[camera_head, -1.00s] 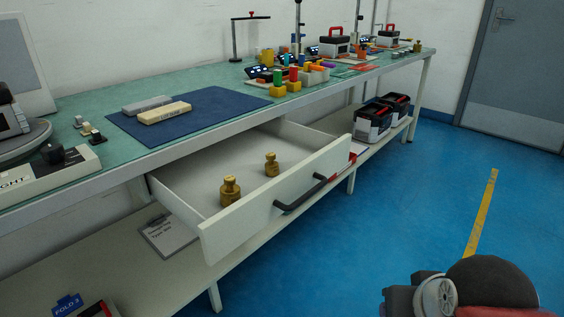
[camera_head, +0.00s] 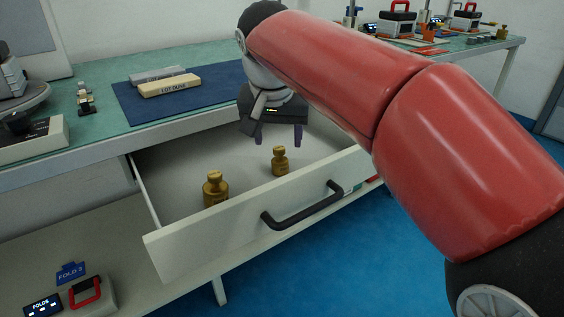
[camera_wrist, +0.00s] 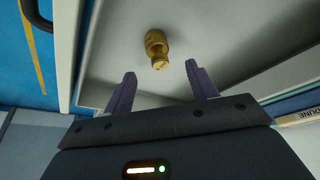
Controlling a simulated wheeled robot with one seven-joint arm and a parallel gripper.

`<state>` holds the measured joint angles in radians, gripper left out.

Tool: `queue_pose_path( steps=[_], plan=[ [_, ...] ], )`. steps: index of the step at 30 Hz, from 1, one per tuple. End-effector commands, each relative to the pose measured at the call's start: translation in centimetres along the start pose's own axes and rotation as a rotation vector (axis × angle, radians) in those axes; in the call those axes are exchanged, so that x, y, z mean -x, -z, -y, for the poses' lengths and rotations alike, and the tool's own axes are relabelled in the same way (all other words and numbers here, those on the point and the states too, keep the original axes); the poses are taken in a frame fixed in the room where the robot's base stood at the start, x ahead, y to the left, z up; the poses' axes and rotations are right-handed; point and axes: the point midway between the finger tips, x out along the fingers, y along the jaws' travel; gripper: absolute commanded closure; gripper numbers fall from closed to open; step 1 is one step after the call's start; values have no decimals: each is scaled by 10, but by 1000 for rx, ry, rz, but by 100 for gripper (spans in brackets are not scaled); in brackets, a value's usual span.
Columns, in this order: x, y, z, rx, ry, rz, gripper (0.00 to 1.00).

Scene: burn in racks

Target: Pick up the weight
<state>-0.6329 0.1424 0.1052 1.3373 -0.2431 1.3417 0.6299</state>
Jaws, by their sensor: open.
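Two brass weights stand upright in the open drawer (camera_head: 185,255). The larger weight (camera_head: 215,190) is at the left, and the smaller weight (camera_head: 280,161) is to its right. My gripper (camera_head: 278,137) hangs over the drawer, above and close to the smaller weight, with its fingers apart and empty. In the wrist view, one brass weight (camera_wrist: 157,50) lies just beyond the open fingertips, roughly between them. My gripper (camera_wrist: 161,82) does not touch it there. The other weight is not seen in the wrist view.
The drawer's front carries a dark handle (camera_head: 303,207). The bench above holds a blue mat (camera_head: 215,92) with a cream block (camera_head: 169,86) and a grey block on it. A lower shelf with a FOLDS sign (camera_head: 71,272) lies beneath. Blue floor is free in front.

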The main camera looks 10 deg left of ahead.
Motion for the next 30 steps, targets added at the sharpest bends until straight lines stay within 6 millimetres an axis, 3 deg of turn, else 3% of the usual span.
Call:
queue_pose_path(
  steps=[13,23,30],
  plan=[
    [-61,-7,-2,0,-2,3,43],
    [-68,-6,-2,0,0,0,43],
    [-68,-6,-2,0,0,0,71]
  ],
)
